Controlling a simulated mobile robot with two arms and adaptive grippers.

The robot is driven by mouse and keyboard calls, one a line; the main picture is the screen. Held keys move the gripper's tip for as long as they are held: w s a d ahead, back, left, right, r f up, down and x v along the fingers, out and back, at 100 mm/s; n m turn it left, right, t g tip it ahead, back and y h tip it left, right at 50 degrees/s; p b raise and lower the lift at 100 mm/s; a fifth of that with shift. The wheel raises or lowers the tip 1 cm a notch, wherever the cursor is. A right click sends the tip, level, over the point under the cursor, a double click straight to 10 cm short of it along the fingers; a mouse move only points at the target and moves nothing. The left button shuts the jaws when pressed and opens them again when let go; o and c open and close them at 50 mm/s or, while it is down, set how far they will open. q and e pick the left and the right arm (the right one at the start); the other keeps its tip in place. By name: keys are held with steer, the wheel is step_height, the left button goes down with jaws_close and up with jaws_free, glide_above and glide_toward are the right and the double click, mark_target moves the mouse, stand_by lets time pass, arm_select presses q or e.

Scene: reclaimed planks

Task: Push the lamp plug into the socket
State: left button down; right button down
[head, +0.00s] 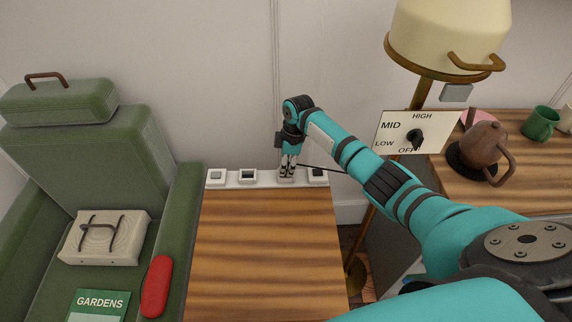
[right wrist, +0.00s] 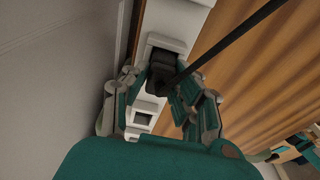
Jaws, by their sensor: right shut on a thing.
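My right gripper (head: 288,172) is over the white socket strip (head: 232,181) at the back edge of the wooden table. It points down and is shut on the black lamp plug (right wrist: 160,76), which shows between the fingertips in the right wrist view. The lamp cord (right wrist: 228,43) runs from the plug to the upper right there. The plug is at one of the strip's sockets; I cannot tell whether its prongs are in. The fingers hide much of that socket. The lamp (head: 450,38) has a cream shade and a brass pole at the right. My left gripper is not in view.
A dial panel (head: 398,127) marked OFF, LOW, MID and HIGH stands by the lamp pole. A brown teapot (head: 482,143) and green mug (head: 541,122) are on a side table. A green armchair (head: 75,125) borders the wooden table (head: 265,250), whose top is clear.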

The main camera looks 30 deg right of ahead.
steer(key=shift+f, duration=0.35)
steer(key=c, duration=1)
jaws_free()
steer(key=shift+r, duration=0.1)
